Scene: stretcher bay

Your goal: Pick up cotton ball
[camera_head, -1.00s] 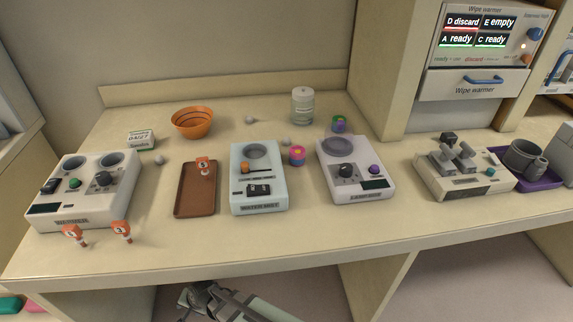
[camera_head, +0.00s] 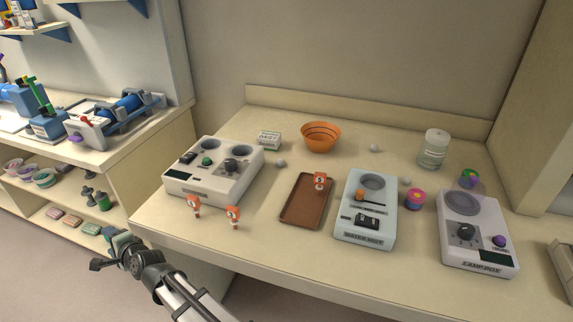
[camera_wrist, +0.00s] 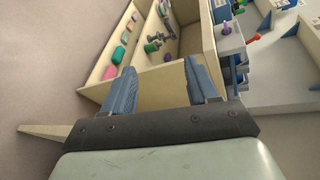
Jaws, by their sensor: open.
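Several small pale balls that look like cotton balls lie on the counter in the head view. One (camera_head: 281,163) is right of the white device at left, another (camera_head: 375,148) is between the orange bowl and the glass jar, and a third (camera_head: 406,182) is beside the middle device. My gripper (camera_head: 115,254) is low at the left, in front of the counter's edge and well away from the balls. In the wrist view, its blue fingers (camera_wrist: 162,88) are apart with nothing between them. No cotton ball shows in the wrist view.
On the counter (camera_head: 270,251) are an orange bowl (camera_head: 320,138), a brown tray (camera_head: 300,212), a glass jar (camera_head: 433,150) and three devices. Two orange-topped markers (camera_head: 233,217) stand near the front edge. Shelves (camera_head: 60,190) with small items are at left.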

